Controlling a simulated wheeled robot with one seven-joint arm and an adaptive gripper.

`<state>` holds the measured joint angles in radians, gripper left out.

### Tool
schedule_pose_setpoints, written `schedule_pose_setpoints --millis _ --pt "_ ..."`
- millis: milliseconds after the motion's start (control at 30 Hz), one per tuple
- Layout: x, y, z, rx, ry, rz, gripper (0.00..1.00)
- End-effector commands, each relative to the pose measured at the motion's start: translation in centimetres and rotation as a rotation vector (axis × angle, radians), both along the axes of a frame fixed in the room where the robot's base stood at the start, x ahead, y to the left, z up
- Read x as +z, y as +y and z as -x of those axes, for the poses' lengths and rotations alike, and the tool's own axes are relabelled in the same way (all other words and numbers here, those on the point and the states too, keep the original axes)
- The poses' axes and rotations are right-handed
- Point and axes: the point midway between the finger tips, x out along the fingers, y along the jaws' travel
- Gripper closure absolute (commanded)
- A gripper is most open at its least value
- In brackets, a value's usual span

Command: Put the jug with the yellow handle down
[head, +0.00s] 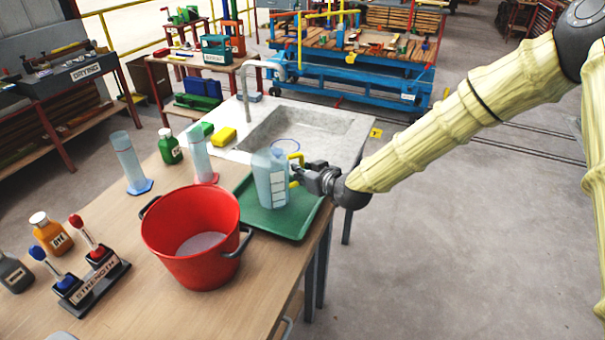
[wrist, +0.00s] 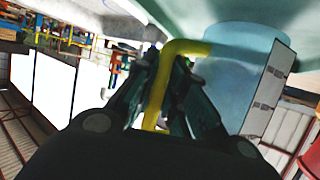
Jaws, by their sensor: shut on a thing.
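The jug (head: 268,178) is clear pale blue with a white label strip and a yellow handle (head: 295,172). In the head view it is upright over the green tray (head: 259,216) at the table's right end. I cannot tell whether its base touches the tray. My gripper (head: 306,178) reaches in from the right and is shut on the yellow handle. In the wrist view the handle (wrist: 160,90) passes between the fingers of my gripper (wrist: 165,85), and the jug's body (wrist: 235,80) shows beside them.
A red bucket (head: 190,237) stands left of the tray. A cylinder with a red base (head: 199,158) stands behind it, near the tray's corner. A sink (head: 292,130) lies behind the tray. The tray's front part is bare.

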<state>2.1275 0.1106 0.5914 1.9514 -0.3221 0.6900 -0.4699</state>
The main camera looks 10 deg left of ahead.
Motion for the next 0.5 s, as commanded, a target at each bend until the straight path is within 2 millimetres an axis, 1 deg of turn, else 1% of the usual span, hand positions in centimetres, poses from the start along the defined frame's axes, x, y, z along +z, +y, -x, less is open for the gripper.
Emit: schedule_pose_setpoints --millis 200,500 --pt "-1.3 0.0 0.0 0.0 -0.001 -0.001 1.0" --pt "-1.5 0.0 0.0 -0.001 -0.002 0.0 1.0"
